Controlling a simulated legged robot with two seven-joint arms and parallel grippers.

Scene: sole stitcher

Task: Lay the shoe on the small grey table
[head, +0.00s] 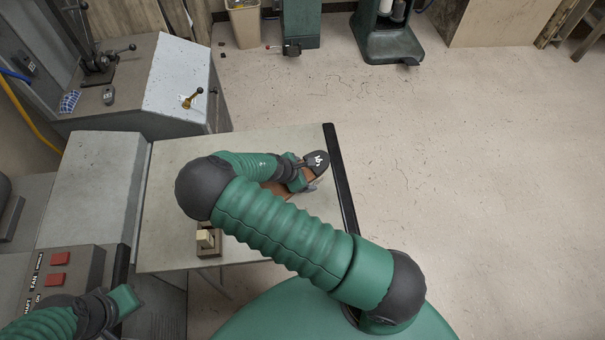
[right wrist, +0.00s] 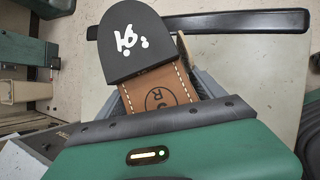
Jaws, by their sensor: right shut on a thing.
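The shoe (head: 318,162) shows its underside, with a black heel that has white marks and a stitched brown leather sole. In the right wrist view the black heel (right wrist: 135,42) and a brown part stamped with an R stick out beyond my jaws. My right gripper (head: 302,178) is shut on the shoe, over the small grey table (head: 175,160). I cannot tell whether the shoe touches the tabletop. The arm and gripper hide part of the shoe. My left gripper (head: 128,302) is at the lower left, beside a control box, and its jaws are not clear.
A black strip (head: 340,180) runs along the table's right edge. A small brown block with a cream top (head: 207,238) stands at the table's lower left. A grey machine (head: 178,80) stands behind, and a control box with red switches (head: 60,272) at left. The right floor is clear.

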